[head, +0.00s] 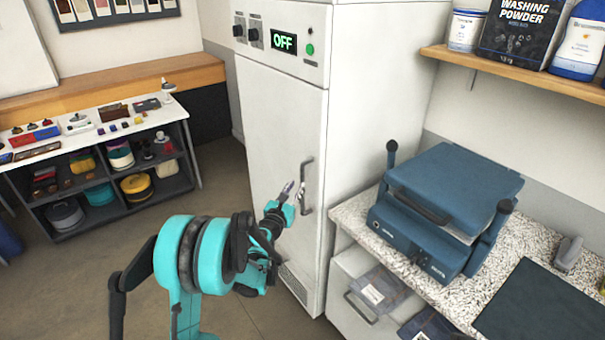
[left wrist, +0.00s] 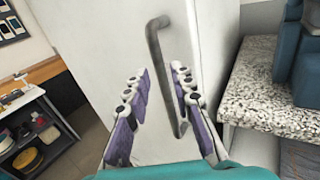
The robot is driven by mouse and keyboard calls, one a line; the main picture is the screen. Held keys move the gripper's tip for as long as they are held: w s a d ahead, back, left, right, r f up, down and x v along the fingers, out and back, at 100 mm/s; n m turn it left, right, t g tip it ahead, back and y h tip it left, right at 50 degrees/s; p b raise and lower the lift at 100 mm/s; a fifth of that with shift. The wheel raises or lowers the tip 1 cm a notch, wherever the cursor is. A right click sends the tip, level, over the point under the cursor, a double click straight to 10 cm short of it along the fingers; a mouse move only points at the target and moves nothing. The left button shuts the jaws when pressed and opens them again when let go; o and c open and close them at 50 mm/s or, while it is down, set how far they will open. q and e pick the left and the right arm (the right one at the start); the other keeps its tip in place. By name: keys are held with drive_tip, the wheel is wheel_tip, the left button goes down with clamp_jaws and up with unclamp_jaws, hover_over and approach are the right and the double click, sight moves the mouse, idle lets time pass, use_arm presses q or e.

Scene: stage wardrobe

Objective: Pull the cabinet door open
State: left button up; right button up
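A tall white cabinet (head: 345,120) has a flat white door (head: 275,130) that sits flush with its frame, so it looks shut. A grey vertical bar handle (head: 306,180) is on the door's right side. The handle also shows in the left wrist view (left wrist: 162,70), running down between the finger tips and near the right finger. My left gripper (head: 287,193) is in front of the door, just left of the handle in the head view. Its purple-padded fingers (left wrist: 160,95) are apart with nothing gripped. Whether a finger touches the handle I cannot tell. My right gripper is out of view.
Right of the cabinet is a speckled counter (head: 510,245) with a blue press machine (head: 430,215) close by. A shelf (head: 520,75) with washing powder is above. A low white-topped rack (head: 100,130) stands at the left. The floor before the door is clear except for my arm.

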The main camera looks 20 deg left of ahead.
sight(301, 177)
use_arm(q)
drive_tip(key=w, duration=0.4)
drive_tip(key=w+b, duration=0.1)
drive_tip(key=w, duration=0.3)
drive_tip(key=shift+d+f, duration=0.15)
clamp_jaws()
drive_tip(key=shift+s, duration=0.1)
